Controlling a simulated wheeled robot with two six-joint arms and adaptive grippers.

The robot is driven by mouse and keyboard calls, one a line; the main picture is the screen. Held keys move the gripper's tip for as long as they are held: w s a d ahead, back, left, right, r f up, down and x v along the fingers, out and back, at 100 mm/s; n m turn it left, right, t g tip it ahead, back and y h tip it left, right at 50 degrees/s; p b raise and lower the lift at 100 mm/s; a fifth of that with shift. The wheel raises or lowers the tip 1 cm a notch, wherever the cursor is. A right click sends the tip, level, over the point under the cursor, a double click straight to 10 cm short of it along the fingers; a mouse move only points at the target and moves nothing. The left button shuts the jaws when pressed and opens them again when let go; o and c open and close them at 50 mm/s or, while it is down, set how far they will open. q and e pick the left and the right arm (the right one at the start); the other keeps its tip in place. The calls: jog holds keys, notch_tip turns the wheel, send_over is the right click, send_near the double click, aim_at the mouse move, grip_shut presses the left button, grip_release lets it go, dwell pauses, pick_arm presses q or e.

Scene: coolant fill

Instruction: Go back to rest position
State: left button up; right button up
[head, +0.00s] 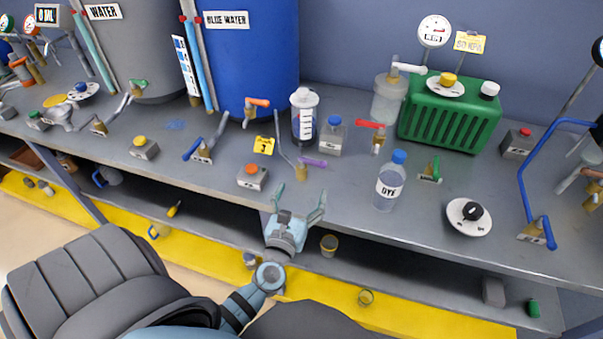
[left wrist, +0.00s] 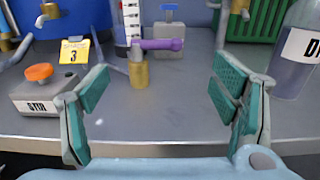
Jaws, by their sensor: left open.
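My left gripper (head: 298,206) is open and empty at the front edge of the grey bench, with its fingers spread and pointing toward the bench. In the left wrist view its two teal-padded fingers (left wrist: 160,105) stand wide apart, with bare bench top between them. A brass valve with a purple lever (left wrist: 139,66) stands beyond the fingertips, apart from them. The purple lever also shows in the head view (head: 313,162). My right gripper does not show in either view.
The bench (head: 330,205) holds a clear DYE bottle (head: 390,182) right of my gripper and an orange-knobbed box (head: 252,177) to its left. A blue tank (head: 255,60) and a green ribbed box (head: 450,115) stand behind. A lower shelf (head: 400,272) holds small cups.

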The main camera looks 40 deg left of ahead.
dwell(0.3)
pick_arm(q)
jog(key=s+a+f+n+g+y, duration=0.1)
jog(key=s+a+n+g+y, duration=0.25)
jog(key=n, duration=0.75)
jog(key=s+a+f+n+g, duration=0.25)
jog(key=s+n+g, duration=0.35)
jog(key=n, duration=0.5)
jog(key=s+d+f+n+g+h, duration=0.4)
jog(key=s+d+n+h, duration=0.5)
jog(key=s+d, duration=0.35)
notch_tip(320, 180, down, 22)
jog(key=s+a+g, duration=0.1)
jog(key=s+a, duration=0.1)
jog(key=s, duration=0.1)
jog(key=s+f+g, duration=0.1)
jog(key=s+f, duration=0.9)
jog(key=s, duration=0.2)
jog(key=shift+s+a+f+n, duration=0.15)
jog(key=shift+s+f+n, duration=0.05)
jog(key=shift+s+n, duration=0.1)
